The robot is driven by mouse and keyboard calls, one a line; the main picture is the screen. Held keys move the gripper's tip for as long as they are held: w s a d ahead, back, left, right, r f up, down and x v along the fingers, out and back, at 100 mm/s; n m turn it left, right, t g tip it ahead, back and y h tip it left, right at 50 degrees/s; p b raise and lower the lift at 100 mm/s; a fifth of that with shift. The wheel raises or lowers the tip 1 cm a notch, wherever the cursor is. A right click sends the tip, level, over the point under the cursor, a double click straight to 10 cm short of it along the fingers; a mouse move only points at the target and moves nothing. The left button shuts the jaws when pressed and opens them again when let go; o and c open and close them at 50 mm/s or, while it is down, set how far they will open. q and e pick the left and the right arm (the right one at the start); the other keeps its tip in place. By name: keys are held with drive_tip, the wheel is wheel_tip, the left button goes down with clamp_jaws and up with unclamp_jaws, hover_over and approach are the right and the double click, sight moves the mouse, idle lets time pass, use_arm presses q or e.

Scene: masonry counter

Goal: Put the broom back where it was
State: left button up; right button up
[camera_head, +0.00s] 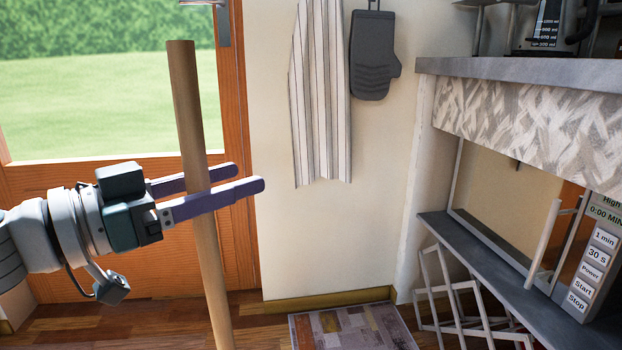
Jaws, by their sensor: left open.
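The broom shows only as a long wooden handle (186,110), nearly upright and leaning slightly, its top end tilted to the left. Its lower end runs out of the bottom of the view, so the brush is hidden. My left gripper (250,178) comes in from the left with its two purple fingers open. The handle passes between the fingers, one finger behind it and one in front. I cannot tell whether either finger touches it. My right gripper is not in view.
A wooden glass door (238,120) stands behind the handle. A striped towel (318,100) and a grey oven mitt (372,60) hang on the wall. A patterned mat (350,330) lies on the floor. A masonry counter (530,115) with a microwave (590,265) below stands at right, beside a white rack (455,310).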

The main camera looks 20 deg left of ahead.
use_arm(q)
drive_tip(key=p+v, duration=0.3)
drive_tip(key=v, duration=0.8)
wheel_tip(320, 180, down, 2)
drive_tip(key=w+a+n+y, duration=0.25)
drive_tip(key=n+y, duration=0.35)
drive_tip(key=y, duration=0.3)
drive_tip(key=s+d+f+m+g, duration=0.1)
drive_tip(key=s+d+f+g, duration=0.4)
drive_tip(key=s, duration=0.3)
drive_tip(key=s+d+f+m+g, duration=0.1)
drive_tip(key=s+d+f+g, duration=0.4)
drive_tip(key=s+d+g, duration=0.2)
drive_tip(key=shift+s+d+h, duration=0.3)
drive_tip(key=shift+s, duration=0.4)
drive_tip(key=shift+f, duration=0.1)
